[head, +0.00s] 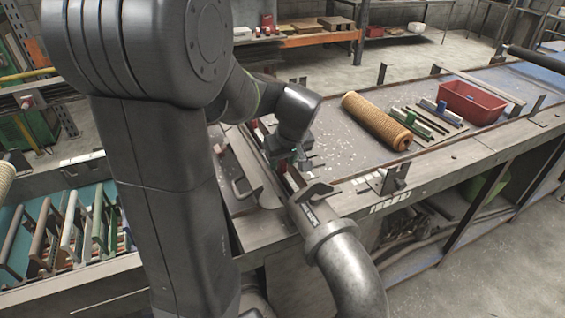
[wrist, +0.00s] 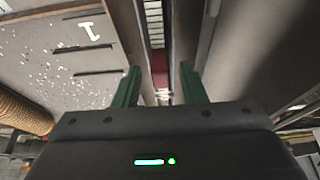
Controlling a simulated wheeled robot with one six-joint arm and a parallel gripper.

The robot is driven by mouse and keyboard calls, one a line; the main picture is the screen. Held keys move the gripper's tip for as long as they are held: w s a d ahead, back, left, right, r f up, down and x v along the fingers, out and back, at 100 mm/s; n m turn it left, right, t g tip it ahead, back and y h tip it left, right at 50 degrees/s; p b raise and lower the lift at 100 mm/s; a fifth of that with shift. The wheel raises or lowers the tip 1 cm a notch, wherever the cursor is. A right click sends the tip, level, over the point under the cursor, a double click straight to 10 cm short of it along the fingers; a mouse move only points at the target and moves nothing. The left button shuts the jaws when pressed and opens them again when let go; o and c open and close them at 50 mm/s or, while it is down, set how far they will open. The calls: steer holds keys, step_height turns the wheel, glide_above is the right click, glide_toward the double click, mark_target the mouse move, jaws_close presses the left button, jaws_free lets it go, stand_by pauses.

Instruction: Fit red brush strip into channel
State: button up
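My gripper (head: 298,158) is low over the metal channel fixture on the bench, largely hidden behind my arm in the head view. In the wrist view its two green fingers (wrist: 159,82) stand apart with a clear gap between them and nothing visibly clamped. The narrow channel (wrist: 153,22) runs away from me between the fingers. A dark red piece (wrist: 159,68), seemingly the red brush strip, lies in line with the channel between the fingertips. Whether it is seated there I cannot tell. A reddish bit also shows beside the gripper in the head view (head: 292,180).
A tan mesh roll (head: 376,120), several dark and coloured strips (head: 433,120) and a red bin (head: 472,103) lie on the bench to the right. A thick grey pipe (head: 345,265) stands in front.

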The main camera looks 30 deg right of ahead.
mark_target(282, 161)
steer(key=v, duration=1)
steer(key=shift+s+r, duration=0.25)
steer(key=shift+r, duration=0.05)
steer(key=shift+a, duration=0.1)
steer(key=x, duration=1.2)
steer(key=shift+w, duration=0.1)
step_height(282, 161, up, 4)
steer(key=shift+f, duration=0.1)
steer(key=shift+r, duration=0.55)
